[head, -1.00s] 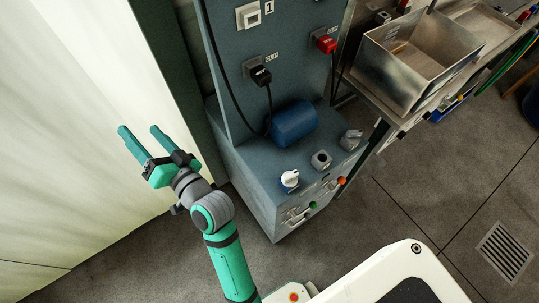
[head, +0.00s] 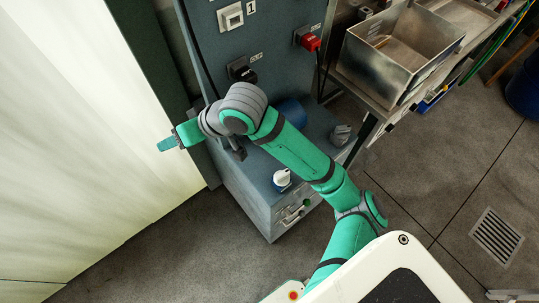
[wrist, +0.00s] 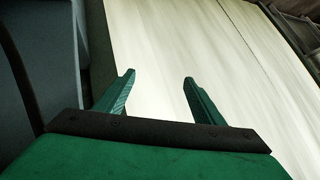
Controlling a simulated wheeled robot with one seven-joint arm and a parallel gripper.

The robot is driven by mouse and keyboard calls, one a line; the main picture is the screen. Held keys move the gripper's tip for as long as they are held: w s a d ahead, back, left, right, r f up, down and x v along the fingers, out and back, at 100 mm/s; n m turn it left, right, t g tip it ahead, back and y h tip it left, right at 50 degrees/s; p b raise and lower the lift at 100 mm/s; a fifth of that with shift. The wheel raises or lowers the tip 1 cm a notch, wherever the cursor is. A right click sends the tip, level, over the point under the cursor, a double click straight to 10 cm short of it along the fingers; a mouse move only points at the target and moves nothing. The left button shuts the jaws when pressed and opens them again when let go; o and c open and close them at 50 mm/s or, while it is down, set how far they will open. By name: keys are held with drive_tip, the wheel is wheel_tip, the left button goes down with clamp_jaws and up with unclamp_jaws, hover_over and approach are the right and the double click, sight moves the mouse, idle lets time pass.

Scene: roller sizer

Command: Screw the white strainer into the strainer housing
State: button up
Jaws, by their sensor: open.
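A small white capped piece, probably the white strainer (head: 282,178), stands on the top of the blue-grey cabinet near its front corner. A grey fitting (head: 341,134) sits further right on the same top. I cannot tell for sure which part is the strainer housing; my arm covers the middle of the top. My gripper (head: 165,144) is left of the cabinet, in front of the pale panel and well away from the white piece. In the wrist view my gripper (wrist: 158,79) is open and empty, its two green fingers apart against the pale panel.
My arm crosses above the cabinet (head: 236,190) and partly hides a blue cylinder (head: 292,112). The upright back panel has a black plug (head: 243,72) and a red plug (head: 310,41). A metal basin (head: 395,60) is at right. The floor in front is clear.

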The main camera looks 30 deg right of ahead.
drive_tip(key=s+d+f+g+h, duration=0.45)
drive_tip(key=s+d, duration=0.35)
drive_tip(key=d, duration=0.3)
drive_tip(key=m+g+h, duration=0.2)
drive_tip(key=g, duration=0.1)
hover_over(282, 173)
drive_tip(key=shift+s+f+y, duration=0.1)
drive_tip(key=shift+f+y, duration=0.15)
drive_tip(key=shift+f, duration=0.5)
drive_tip(key=shift+s+f, duration=0.1)
drive_tip(key=shift+f, duration=0.15)
wheel_tip(282, 173, down, 10)
drive_tip(key=shift+f, duration=0.1)
